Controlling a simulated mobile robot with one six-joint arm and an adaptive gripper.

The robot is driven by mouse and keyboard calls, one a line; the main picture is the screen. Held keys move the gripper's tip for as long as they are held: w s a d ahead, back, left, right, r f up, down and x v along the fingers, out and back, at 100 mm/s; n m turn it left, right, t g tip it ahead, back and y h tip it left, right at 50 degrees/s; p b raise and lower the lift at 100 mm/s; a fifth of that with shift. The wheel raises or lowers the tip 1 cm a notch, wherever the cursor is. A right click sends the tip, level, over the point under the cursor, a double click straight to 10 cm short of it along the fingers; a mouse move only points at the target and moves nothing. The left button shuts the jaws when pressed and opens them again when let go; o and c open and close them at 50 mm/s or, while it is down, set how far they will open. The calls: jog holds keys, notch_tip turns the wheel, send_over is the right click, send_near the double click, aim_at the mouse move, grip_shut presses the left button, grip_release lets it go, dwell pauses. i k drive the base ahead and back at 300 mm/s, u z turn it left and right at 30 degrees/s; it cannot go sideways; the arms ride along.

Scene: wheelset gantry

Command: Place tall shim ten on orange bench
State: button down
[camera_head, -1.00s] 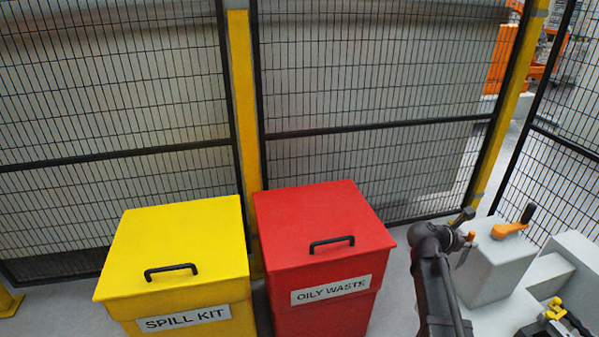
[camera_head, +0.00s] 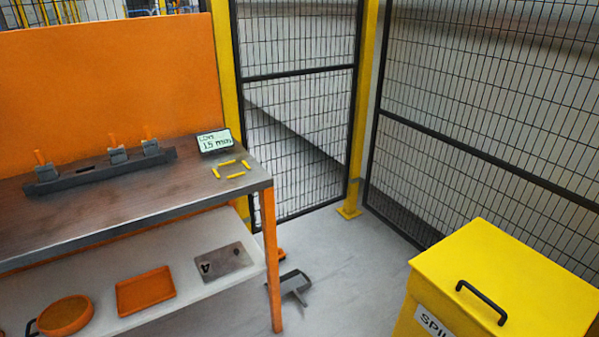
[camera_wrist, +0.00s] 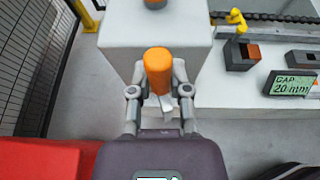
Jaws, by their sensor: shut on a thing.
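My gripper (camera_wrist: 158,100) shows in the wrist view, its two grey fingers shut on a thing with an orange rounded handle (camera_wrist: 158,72). A small pale part shows below the handle; no label is readable, so I cannot tell whether it is tall shim ten. It is held up in front of a light grey block. The orange bench (camera_head: 110,215) is at left in the head view, with a worn grey top and an orange back panel. Yellow corner marks (camera_head: 231,170) outline a bare patch near its right end. My gripper is not in the head view.
A dark rack (camera_head: 100,170) with several orange-handled pieces and a small display (camera_head: 214,141) stand on the bench. The lower shelf holds orange trays (camera_head: 145,290). A yellow spill bin (camera_head: 510,280) stands at right, before mesh fencing. A "GAP 20 mm" display (camera_wrist: 291,84) is at right in the wrist view.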

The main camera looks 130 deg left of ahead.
aim_at(142, 181)
jog(key=k, duration=0.15)
jog(key=u, duration=3.4)
jog(key=k, duration=0.2)
jog(key=u, duration=0.85)
